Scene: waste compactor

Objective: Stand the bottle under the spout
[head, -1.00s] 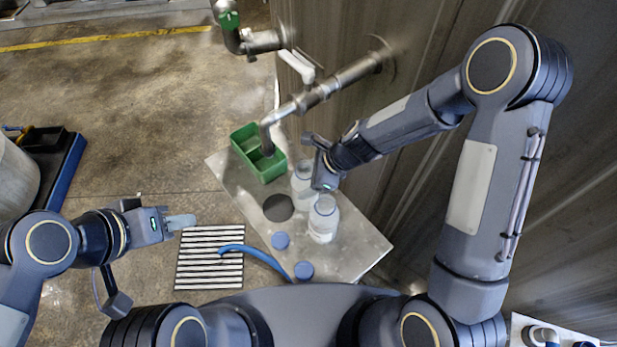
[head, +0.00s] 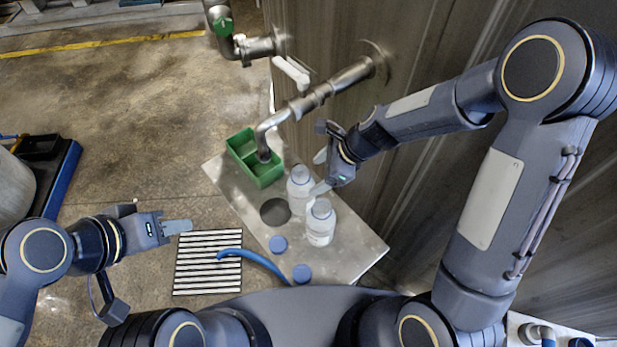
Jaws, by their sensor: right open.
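Two clear, pale-capped bottles stand upright on a steel table (head: 345,258). The rear bottle (head: 299,192) is beside a dark round spot (head: 275,211); the front bottle (head: 320,226) is close to its right. The spout (head: 265,140) is a bent metal pipe from the wall, with its end over a green divided bin (head: 244,166). My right gripper (head: 319,172) is open just right of the rear bottle's top, one finger crossing in front of the bottles. Whether it touches either is unclear. My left gripper (head: 178,227) is away over the floor, empty; its finger gap is not visible.
Two blue caps (head: 278,244) lie at the table's front left. A white valve lever (head: 291,72) is above the spout. The metal wall stands close on the right.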

